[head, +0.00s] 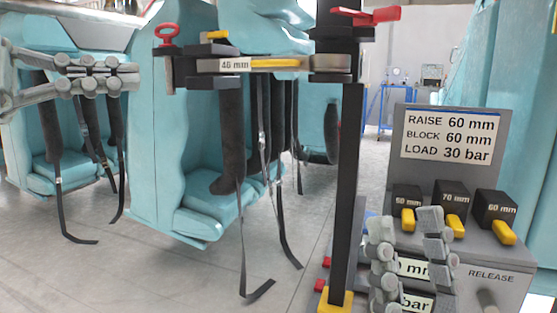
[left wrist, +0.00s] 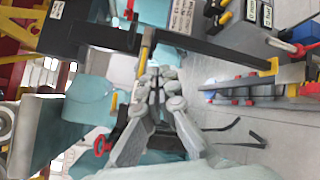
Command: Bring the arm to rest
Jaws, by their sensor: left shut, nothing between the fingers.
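My left gripper (head: 132,76) reaches in from the left edge of the head view, in front of the teal train seats. Its grey fingers are together and hold nothing. It also shows in the left wrist view (left wrist: 155,85), with its fingers closed against each other. A gap separates it from the horizontal arm (head: 262,65) labelled 46 mm on the black post. My right gripper (head: 408,225) stands at the lower right in the head view, its two fingers apart and pointing up, in front of the console. I see nothing between them.
The black post (head: 346,190) with a red handle (head: 375,16) stands between my grippers. The console bears a sign (head: 450,136) and several black blocks with yellow tabs, one marked 70 mm (head: 455,205). Teal seats (head: 203,216) with hanging straps fill the left. Grey floor is open below.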

